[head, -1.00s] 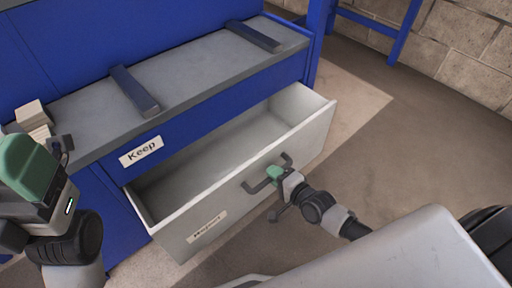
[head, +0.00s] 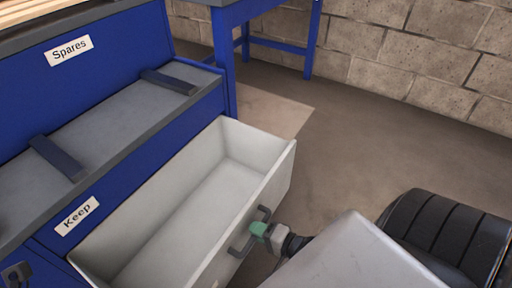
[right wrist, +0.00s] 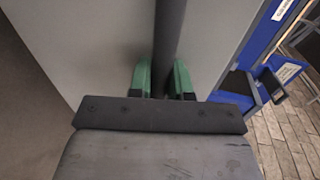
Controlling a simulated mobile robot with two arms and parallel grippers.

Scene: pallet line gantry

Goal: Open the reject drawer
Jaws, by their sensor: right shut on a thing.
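The reject drawer (head: 277,190) is a light grey drawer, pulled well out of the blue cabinet. Its inside looks empty. Its front has a dark bar handle (head: 236,249). My right gripper (head: 258,229) with green fingertips is shut on this handle. In the right wrist view the handle bar (right wrist: 170,35) runs between the two green fingers (right wrist: 163,80), against the grey drawer front. The drawer's label is not readable in the head view now. My left gripper is not in view.
The blue cabinet carries a "Keep" label (head: 76,217) below a grey ledge (head: 110,130) with two dark bars, and a "Spares" label (head: 68,51) above. A blue-legged table (head: 310,40) stands by the block wall. The floor right of the drawer is clear.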

